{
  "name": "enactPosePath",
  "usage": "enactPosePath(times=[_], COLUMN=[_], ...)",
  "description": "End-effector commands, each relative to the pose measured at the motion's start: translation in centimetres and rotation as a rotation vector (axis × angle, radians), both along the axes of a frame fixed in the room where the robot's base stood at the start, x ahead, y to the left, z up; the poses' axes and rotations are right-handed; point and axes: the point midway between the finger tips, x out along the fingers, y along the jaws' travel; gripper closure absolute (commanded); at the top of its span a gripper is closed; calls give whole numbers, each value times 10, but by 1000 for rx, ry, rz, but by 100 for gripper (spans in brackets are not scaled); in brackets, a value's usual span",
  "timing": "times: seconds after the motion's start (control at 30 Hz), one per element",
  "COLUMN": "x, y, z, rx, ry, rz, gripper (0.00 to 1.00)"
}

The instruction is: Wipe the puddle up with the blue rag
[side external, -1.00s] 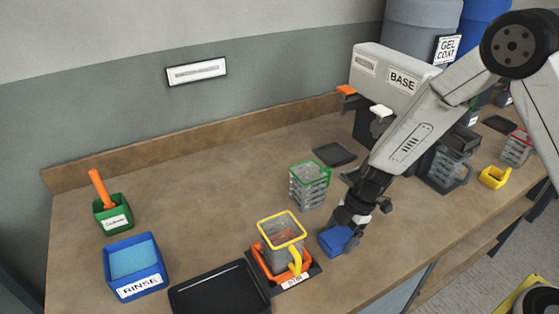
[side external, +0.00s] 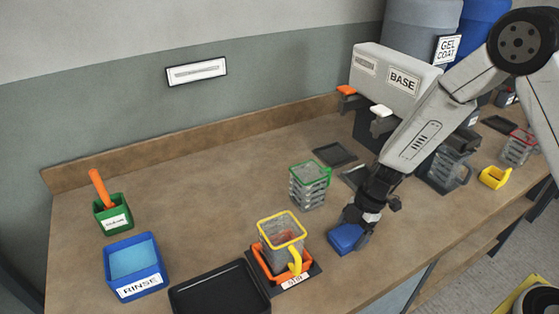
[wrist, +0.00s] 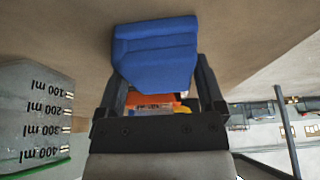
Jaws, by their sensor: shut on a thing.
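The blue rag (side external: 346,238) is a folded pad at the bench top, right of the yellow-rimmed jug. My gripper (side external: 357,226) points down and is shut on it. In the wrist view the rag (wrist: 156,52) sits between the two dark fingers of my gripper (wrist: 160,90). Its underside is low over or on the bench; I cannot tell which. No puddle can be made out in either view; the rag and gripper may hide it.
The yellow-rimmed jug (side external: 282,238) stands in an orange holder left of the rag. A green-rimmed jug (side external: 309,187) stands behind. A black tray (side external: 219,291), blue RINSE tub (side external: 135,267) and green tub (side external: 113,214) are left. Bench front right of the rag is clear.

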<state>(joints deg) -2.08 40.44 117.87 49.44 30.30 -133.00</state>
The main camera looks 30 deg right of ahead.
Motion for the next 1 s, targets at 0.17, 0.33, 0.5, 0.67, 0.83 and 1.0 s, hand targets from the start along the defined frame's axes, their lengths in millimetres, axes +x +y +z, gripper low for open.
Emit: enactPosePath(times=[0.17, 0.33, 0.5, 0.67, 0.83, 1.0], x=[0, 0, 1, 0, 0, 0], y=[-17, -33, -37, -37, -37, -37], z=[0, 0, 17, 32, 48, 63], rx=[0, 0, -1, -1, -1, -1], ry=[1, 1, -7, -2, -3, -3], rz=[-2, -2, 3, 1, 2, 1], gripper=[60, 60, 60, 60, 60, 60])
